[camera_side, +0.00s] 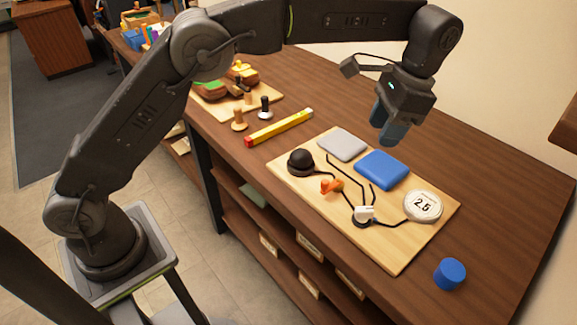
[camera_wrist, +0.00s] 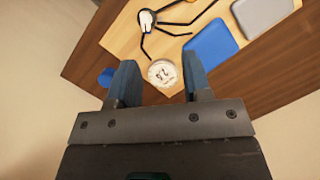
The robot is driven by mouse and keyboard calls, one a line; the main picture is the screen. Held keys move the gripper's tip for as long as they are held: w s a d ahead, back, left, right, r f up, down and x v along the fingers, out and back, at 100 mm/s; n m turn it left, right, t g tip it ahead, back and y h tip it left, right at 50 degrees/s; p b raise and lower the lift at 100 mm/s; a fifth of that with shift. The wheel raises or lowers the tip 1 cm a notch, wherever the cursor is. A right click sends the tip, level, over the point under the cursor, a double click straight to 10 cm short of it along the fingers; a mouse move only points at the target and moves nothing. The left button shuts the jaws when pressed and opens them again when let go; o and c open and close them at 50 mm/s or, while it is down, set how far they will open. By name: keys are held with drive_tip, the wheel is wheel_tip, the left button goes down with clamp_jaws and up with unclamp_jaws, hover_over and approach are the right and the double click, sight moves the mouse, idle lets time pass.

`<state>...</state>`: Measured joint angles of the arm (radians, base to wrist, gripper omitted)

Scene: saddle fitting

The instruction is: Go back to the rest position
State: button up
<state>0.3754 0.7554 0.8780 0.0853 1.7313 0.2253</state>
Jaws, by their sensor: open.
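My gripper (camera_side: 391,128) hangs above the far side of the wooden board (camera_side: 394,250), pointing down. In the wrist view my gripper (camera_wrist: 160,82) shows two blue fingers spread apart with nothing between them. The board carries a blue pad (camera_side: 382,169), a grey pad (camera_side: 342,145), a round white disc marked 2.5 (camera_side: 423,206), a black dome (camera_side: 300,162), an orange piece (camera_side: 332,187) and a white piece (camera_side: 364,214) with black lines. The disc also shows in the wrist view (camera_wrist: 162,73), beyond the fingertips.
A blue cylinder (camera_side: 450,273) stands on the table at the right, off the board. A yellow bar (camera_side: 279,128) lies left of the board. Small pegs (camera_side: 239,119) and a second board with wooden parts (camera_side: 262,100) are farther back.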

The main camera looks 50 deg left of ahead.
drive_tip(key=s+a+r+n+t+h, duration=0.2)
drive_tip(key=s+a+r+n+t, duration=0.15)
drive_tip(key=s+a+r, duration=0.7)
drive_tip(key=s+a+f+n+t, duration=0.1)
drive_tip(key=s+a+f+t, duration=0.1)
drive_tip(key=s, duration=0.6)
drive_tip(key=s+a+f+n+t, duration=0.2)
drive_tip(key=s+a+f, duration=0.3)
drive_tip(key=s, duration=0.3)
drive_tip(key=shift+s+f, duration=0.3)
drive_tip(key=shift+f, duration=0.4)
